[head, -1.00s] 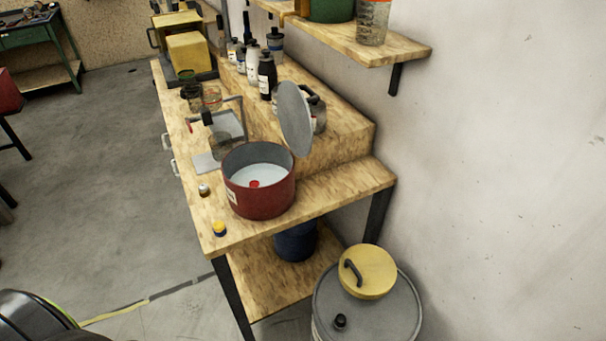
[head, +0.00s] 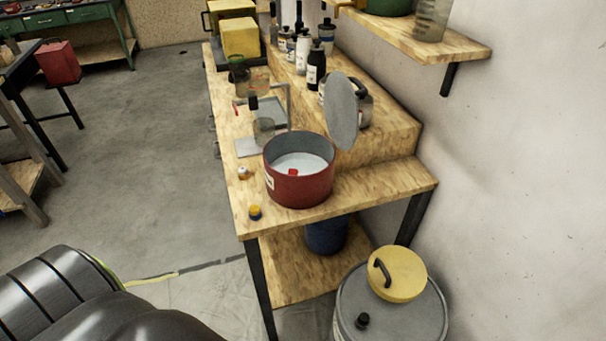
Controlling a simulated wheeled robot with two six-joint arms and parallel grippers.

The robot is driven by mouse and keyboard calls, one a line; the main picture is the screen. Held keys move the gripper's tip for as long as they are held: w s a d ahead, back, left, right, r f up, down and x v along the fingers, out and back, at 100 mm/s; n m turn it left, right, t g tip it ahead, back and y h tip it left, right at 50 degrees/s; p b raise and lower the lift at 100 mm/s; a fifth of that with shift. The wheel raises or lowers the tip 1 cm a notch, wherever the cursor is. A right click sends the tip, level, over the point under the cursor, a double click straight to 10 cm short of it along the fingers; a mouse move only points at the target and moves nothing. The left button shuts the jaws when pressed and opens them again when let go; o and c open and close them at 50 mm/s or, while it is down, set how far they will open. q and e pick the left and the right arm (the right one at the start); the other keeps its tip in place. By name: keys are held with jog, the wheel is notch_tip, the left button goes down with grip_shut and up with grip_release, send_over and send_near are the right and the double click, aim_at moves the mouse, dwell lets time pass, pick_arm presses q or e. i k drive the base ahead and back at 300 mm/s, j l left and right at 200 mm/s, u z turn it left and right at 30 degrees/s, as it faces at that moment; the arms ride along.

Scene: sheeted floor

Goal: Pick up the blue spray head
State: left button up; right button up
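I cannot clearly make out a blue spray head. Several bottles (head: 316,64) with dark or bluish tops stand on the raised shelf at the back of the bench, too small for detail. Neither of my grippers is in view. A dark ribbed part, probably of my own arm, fills the lower left corner.
A red pot (head: 300,185) with pale contents and a red bit stands on the bench, its grey lid (head: 341,110) tilted up behind it. A grey drum (head: 352,300) with a yellow lid (head: 400,274) stands at the lower right. The floor (head: 130,150) left of the bench is open.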

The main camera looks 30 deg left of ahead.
aim_at(255, 211)
jog(key=u, duration=1.35)
